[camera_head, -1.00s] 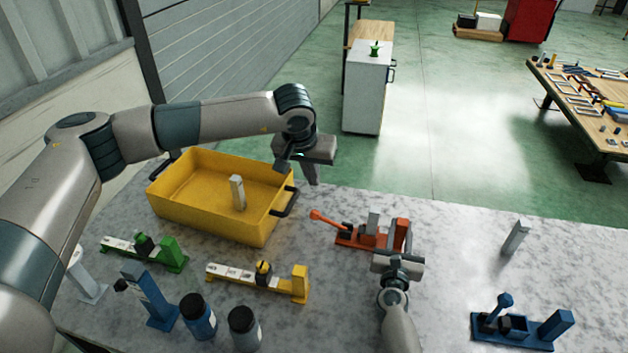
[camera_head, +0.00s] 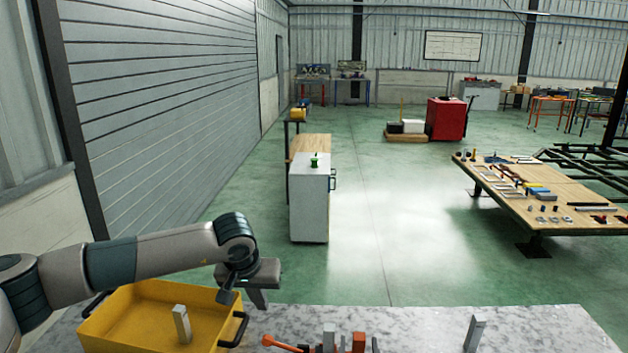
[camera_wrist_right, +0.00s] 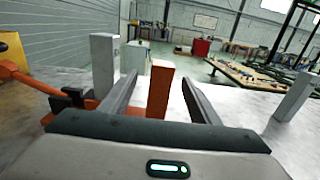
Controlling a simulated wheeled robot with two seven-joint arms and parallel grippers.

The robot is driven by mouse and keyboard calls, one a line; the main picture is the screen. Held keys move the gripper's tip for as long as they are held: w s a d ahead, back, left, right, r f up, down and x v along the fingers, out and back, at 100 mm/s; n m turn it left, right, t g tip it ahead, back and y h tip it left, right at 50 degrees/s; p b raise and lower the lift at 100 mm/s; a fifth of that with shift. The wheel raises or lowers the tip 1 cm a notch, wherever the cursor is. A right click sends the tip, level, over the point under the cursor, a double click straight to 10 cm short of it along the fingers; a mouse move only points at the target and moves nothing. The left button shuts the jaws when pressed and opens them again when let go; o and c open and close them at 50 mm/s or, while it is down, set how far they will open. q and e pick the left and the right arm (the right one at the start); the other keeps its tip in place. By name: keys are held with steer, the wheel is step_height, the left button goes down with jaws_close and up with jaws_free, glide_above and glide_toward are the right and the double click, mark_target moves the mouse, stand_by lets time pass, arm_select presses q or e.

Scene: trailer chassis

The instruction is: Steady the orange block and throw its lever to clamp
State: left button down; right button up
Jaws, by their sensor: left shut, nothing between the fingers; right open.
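The orange block shows in the right wrist view, where its upright orange end (camera_wrist_right: 159,90) stands between the fingers of my right gripper (camera_wrist_right: 160,77). That gripper is open, with a finger on either side; I cannot tell whether either touches. The orange lever (camera_wrist_right: 17,73) reaches out to the left. A grey upright piece (camera_wrist_right: 103,65) stands between lever and orange end. My left gripper (camera_head: 259,301) is shut and empty, up and left of the lever, near the yellow bin.
The yellow bin (camera_head: 130,325) with a grey piece (camera_head: 182,324) in it stands at left. Another grey upright piece (camera_head: 474,333) stands on the tabletop (camera_head: 540,325) at right, with bare surface between. The nearer part of the table is out of the head view.

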steer(key=shift+s+a+r+p, duration=0.1)
steer(key=shift+s+a+p, duration=0.1)
steer(key=shift+s, duration=1.6)
steer(key=shift+s+a+p, duration=0.15)
steer(key=shift+s, duration=1.65)
steer(key=o, duration=0.6)
steer(key=shift+c, duration=0.2)
steer(key=shift+s, duration=0.1)
steer(key=s, duration=0.8)
steer(key=s+a, duration=0.1)
steer(key=s, duration=0.2)
steer(key=shift+s, duration=0.4)
